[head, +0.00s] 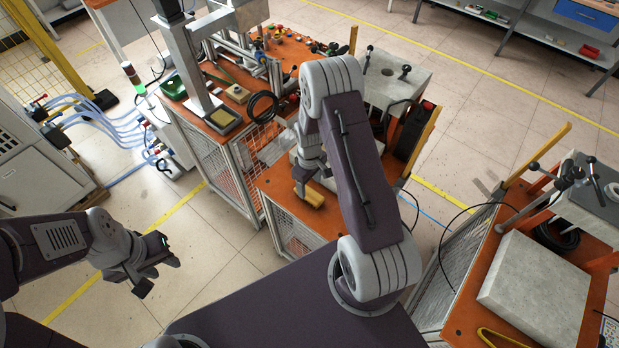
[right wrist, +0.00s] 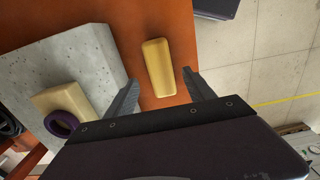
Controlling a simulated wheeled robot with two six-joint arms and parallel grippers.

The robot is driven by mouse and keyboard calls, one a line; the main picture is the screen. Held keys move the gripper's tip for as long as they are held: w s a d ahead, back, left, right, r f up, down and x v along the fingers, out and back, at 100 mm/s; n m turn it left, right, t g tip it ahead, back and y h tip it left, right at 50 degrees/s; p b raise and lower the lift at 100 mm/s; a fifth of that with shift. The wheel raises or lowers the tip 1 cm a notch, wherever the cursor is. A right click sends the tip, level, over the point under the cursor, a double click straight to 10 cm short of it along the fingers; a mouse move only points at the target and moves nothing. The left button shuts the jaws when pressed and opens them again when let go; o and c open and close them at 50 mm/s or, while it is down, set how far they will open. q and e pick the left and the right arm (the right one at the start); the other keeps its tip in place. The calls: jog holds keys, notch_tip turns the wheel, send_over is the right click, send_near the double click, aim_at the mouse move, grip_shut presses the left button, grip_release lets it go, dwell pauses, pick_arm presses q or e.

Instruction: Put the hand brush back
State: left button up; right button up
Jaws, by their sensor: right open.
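The hand brush, seen as a long tan wooden block (right wrist: 159,67), lies on the orange tabletop in the right wrist view. In the head view the brush (head: 314,199) shows near the front of the orange table, partly hidden by my right gripper (head: 303,184). My right gripper (right wrist: 160,78) is open, its two fingers on either side of the near end of the brush. Whether they touch it I cannot tell. The brush's bristles are not visible. My left gripper (head: 160,276) is open and empty above the floor at the lower left.
In the right wrist view a grey slab (right wrist: 75,60) lies left of the brush, with a beige block (right wrist: 65,112) holding a purple ring. A tan floor lies beyond the table's right edge. Another orange table (head: 462,318) with a grey slab (head: 535,290) stands at the right.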

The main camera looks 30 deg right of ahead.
aim_at(309, 193)
jog(key=s+a+r+m, duration=0.2)
jog(key=s+a+r, duration=0.1)
jog(key=r, duration=0.4)
jog(key=s+a+r+m, duration=0.1)
jog(key=s+a+r, duration=0.1)
jog(key=s+r, duration=0.35)
jog(key=s+a+r+m+t, duration=0.1)
jog(key=s+a+r+m, duration=0.15)
jog(key=s+r, duration=0.2)
notch_tip(309, 193, down, 7)
jog(key=b, duration=0.7)
jog(key=shift+w+f+n, duration=0.15)
jog(key=shift+w+n, duration=0.1)
jog(key=shift+n, duration=0.1)
